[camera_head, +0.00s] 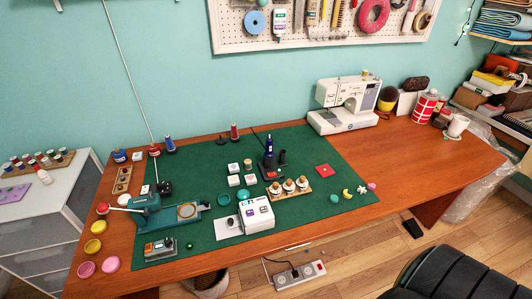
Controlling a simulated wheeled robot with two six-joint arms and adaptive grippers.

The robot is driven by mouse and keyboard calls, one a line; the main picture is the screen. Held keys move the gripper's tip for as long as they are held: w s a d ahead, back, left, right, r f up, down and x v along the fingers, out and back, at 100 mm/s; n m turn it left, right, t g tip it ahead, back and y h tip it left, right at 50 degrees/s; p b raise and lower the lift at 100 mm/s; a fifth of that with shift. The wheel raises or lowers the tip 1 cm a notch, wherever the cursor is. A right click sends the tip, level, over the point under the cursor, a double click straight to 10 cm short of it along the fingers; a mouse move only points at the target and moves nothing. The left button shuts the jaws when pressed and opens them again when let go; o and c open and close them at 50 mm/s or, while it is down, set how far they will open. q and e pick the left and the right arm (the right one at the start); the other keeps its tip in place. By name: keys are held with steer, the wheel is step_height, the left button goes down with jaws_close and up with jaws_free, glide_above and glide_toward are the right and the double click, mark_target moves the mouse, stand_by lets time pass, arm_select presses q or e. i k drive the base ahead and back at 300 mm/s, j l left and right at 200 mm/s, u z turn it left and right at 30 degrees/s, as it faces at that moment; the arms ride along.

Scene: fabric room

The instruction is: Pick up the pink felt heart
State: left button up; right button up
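A small pink piece (371,186), which looks like the felt heart, lies at the right edge of the green mat (305,212) on the wooden table. It is the rightmost of a short row of small felt shapes. A pale star-like shape (362,190) lies just left of it, then a yellow crescent (347,192) and a green shape (334,198). The pink piece is very small here, so its outline is hard to make out. Neither of my grippers shows in this view.
A white sewing machine (346,105) stands behind. The table right of the mat is largely clear. A black ribbed seat (450,275) stands at the lower right.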

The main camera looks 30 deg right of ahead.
mark_target(371, 187)
steer(key=z, duration=2)
steer(key=u, duration=0.45)
steer(key=i+l+u, duration=0.15)
steer(key=l+u, duration=0.2)
steer(key=l, duration=0.15)
steer(key=l+u, duration=0.35)
steer(key=l, duration=0.15)
steer(key=l+u, duration=0.3)
steer(key=l, duration=0.3)
steer(key=i, duration=0.05)
